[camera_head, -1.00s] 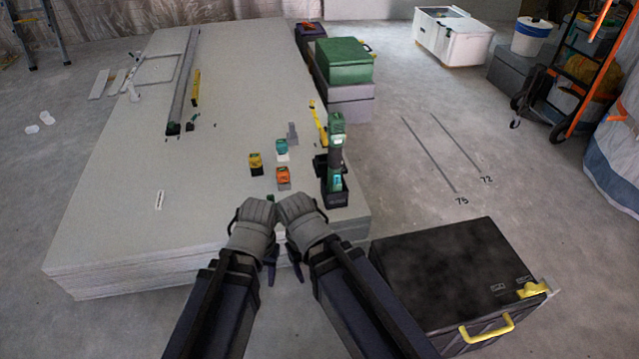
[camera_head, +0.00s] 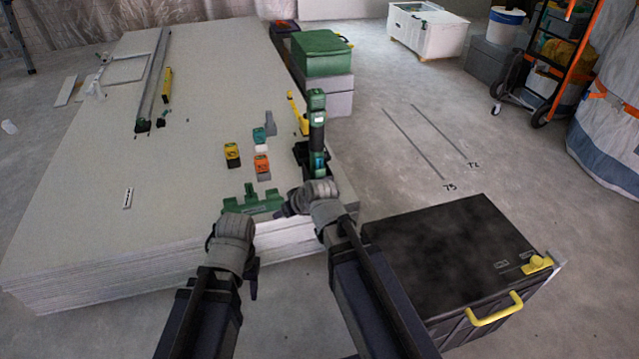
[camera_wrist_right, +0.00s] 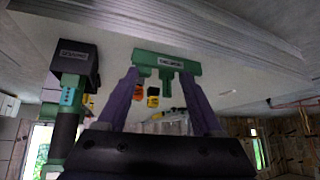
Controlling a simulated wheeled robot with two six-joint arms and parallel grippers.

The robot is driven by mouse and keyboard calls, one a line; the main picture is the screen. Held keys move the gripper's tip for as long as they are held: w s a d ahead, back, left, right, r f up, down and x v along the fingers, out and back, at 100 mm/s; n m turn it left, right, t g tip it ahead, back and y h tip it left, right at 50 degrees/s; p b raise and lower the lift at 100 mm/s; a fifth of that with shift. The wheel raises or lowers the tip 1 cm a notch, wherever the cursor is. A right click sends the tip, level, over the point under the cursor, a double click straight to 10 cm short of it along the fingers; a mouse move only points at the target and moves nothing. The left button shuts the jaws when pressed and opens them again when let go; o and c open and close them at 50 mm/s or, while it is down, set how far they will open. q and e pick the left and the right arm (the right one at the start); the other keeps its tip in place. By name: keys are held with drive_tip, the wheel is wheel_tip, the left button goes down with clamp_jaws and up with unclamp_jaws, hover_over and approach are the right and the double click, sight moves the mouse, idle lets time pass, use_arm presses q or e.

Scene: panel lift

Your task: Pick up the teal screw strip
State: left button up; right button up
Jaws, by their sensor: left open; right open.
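The teal screw strip (camera_head: 260,134), a small teal-topped block on a pale base, stands on the panel stack behind the orange block. I cannot make it out surely in the right wrist view. My left gripper (camera_head: 252,284) is open and empty, low in front of the stack's near edge, partly hidden by its wrist. My right gripper (camera_head: 283,211) is beside the right end of a green rack at the near edge. In the right wrist view its open purple fingers (camera_wrist_right: 158,76) show with the rack (camera_wrist_right: 167,65) beyond them; contact cannot be told.
An orange block (camera_head: 263,164) and a yellow block (camera_head: 232,154) stand near the strip. A green-and-black driver (camera_head: 317,125) stands upright in a holder at the right. The panel stack (camera_head: 80,200) is mostly bare on the left. A black case (camera_head: 440,250) stands at the right.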

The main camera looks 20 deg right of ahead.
drive_tip(key=w+d+f+m+t+b, duration=0.1)
drive_tip(key=w+d+f+t+b, duration=0.1)
drive_tip(key=w+d+t+b, duration=0.35)
drive_tip(key=m+t+h+b, duration=0.2)
approach(320, 161)
drive_tip(key=f, duration=0.1)
drive_tip(key=shift+r+b+x, duration=0.2)
drive_tip(key=shift+b+x, duration=0.2)
drive_tip(key=shift+x, duration=1.6)
drive_tip(key=shift+r+b+x, duration=0.15)
drive_tip(key=shift+b+x, duration=0.25)
drive_tip(key=shift+x, duration=1.6)
use_arm(q)
wheel_tip(320, 161, down, 12)
drive_tip(key=shift+r, duration=0.2)
use_arm(e)
drive_tip(key=shift+r, duration=0.1)
clamp_jaws()
